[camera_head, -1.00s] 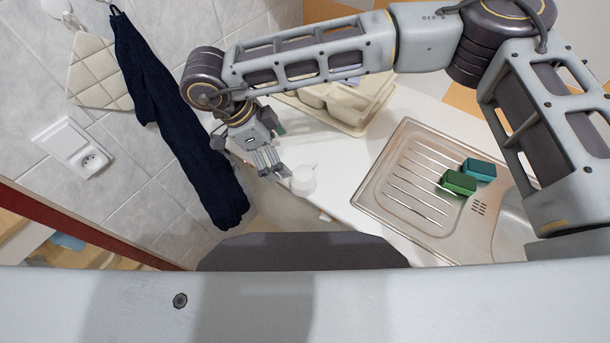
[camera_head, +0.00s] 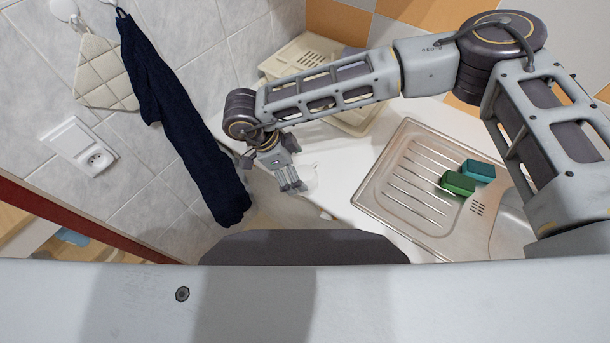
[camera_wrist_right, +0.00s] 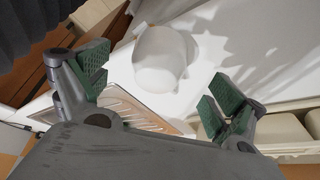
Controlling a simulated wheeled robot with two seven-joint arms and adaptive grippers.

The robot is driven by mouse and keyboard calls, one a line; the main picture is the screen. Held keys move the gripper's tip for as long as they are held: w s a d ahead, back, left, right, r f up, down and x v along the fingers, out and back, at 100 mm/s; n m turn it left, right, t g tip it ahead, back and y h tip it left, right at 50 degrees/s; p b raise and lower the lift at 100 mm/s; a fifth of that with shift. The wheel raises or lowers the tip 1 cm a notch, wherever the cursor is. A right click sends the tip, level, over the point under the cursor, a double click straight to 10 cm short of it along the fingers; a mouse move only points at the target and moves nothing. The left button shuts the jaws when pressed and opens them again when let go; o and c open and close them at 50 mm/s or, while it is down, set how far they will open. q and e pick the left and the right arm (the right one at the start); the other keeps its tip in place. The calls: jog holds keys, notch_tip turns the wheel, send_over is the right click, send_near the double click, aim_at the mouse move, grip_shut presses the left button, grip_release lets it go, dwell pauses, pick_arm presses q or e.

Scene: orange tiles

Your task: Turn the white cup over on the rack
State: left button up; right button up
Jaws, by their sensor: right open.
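The white cup (camera_head: 310,176) stands on the white counter, left of the sink, partly covered by my right gripper in the head view. In the right wrist view the cup (camera_wrist_right: 160,62) lies ahead of the gap between the fingers, with no visible contact. I cannot tell which way its mouth faces. My right gripper (camera_head: 291,187) is open and empty, close to the cup's left side; its green-padded fingers (camera_wrist_right: 155,88) are spread apart. The beige rack (camera_head: 296,50) is at the back of the counter, partly hidden by my right arm. My left gripper is not in view.
A metal sink with a drainboard (camera_head: 408,190) lies right of the cup, with a green sponge (camera_head: 457,184) and a teal sponge (camera_head: 478,171) on it. A dark blue towel (camera_head: 185,125) hangs on the tiled wall at left. Bare counter (camera_head: 345,160) lies between cup and sink.

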aim_at(300, 173)
jog(key=shift+f, duration=0.15)
jog(key=shift+p+x, duration=0.75)
jog(key=shift+x, duration=1.9)
jog(key=shift+c, duration=0.2)
jog(key=c, duration=1.3)
jog(key=shift+o, duration=0.2)
jog(key=shift+r, duration=0.25)
jog(key=shift+r+b, duration=0.85)
jog(key=shift+r, duration=4)
